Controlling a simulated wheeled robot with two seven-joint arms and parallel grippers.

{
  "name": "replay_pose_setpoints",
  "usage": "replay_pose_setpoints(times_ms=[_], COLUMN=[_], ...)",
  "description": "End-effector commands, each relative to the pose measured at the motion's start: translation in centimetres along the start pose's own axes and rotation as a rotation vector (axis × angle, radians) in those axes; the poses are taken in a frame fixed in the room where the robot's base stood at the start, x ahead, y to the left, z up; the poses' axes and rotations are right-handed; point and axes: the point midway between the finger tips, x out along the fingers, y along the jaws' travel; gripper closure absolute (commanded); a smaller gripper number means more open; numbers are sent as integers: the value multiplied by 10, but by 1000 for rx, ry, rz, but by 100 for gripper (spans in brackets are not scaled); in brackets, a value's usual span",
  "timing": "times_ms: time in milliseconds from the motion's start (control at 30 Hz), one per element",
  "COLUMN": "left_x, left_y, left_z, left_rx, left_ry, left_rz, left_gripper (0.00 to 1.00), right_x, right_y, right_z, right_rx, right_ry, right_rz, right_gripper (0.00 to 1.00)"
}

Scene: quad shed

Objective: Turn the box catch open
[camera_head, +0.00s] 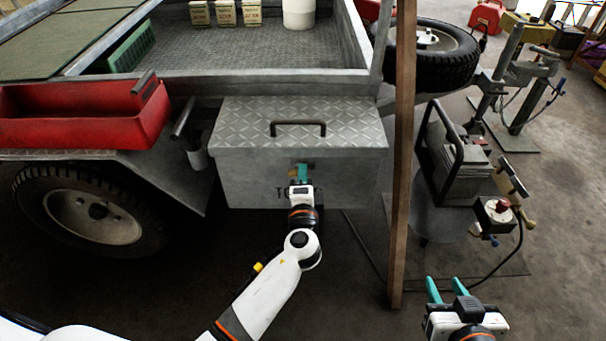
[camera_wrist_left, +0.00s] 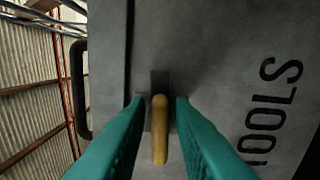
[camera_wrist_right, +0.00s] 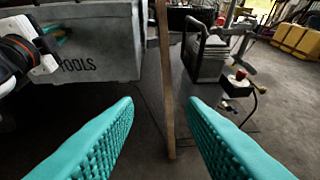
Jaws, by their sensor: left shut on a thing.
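The metal tool box (camera_head: 240,180) has a treadplate lid (camera_head: 235,121) with a dark handle (camera_head: 298,123); the lid is down. My left gripper (camera_head: 302,171) is at the upper middle of the box front. In the left wrist view, the brass catch (camera_wrist_left: 160,135) lies between its teal fingers (camera_wrist_left: 158,112), which are shut on it. The catch runs parallel to the lid seam, with a dark plate (camera_wrist_left: 160,80) at one end. In the head view fingers mostly hide the catch. My right gripper (camera_head: 447,290) is open and empty at lower right.
A wooden post (camera_head: 403,150) stands right of the box, between my two grippers. A red tray (camera_head: 80,118) and trailer wheel (camera_head: 90,215) are to the left. A machine with a black frame (camera_head: 455,160) stands right of the post. Floor below the box is clear.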

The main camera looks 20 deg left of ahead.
Motion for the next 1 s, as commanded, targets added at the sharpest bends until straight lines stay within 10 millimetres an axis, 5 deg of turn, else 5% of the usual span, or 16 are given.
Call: replay_pose_setpoints(times_ms=[767, 800, 867, 1000], left_x=[-1, -1, -1, 0], left_y=[-3, -3, -3, -3], left_z=[0, 0, 0, 0], left_rx=[110, 110, 110, 109], left_ry=[-2, -2, -2, -1], left_rz=[-3, -3, -3, -2], left_gripper=[100, 78, 68, 67], right_x=[-4, -4, -4, -4], right_y=[-3, -3, -3, -3], right_z=[-16, -16, -16, -16], right_rx=[1, 1, 1, 1], right_ry=[95, 95, 95, 94], right_rz=[-7, -7, -7, -7], right_gripper=[62, 62, 62, 62])
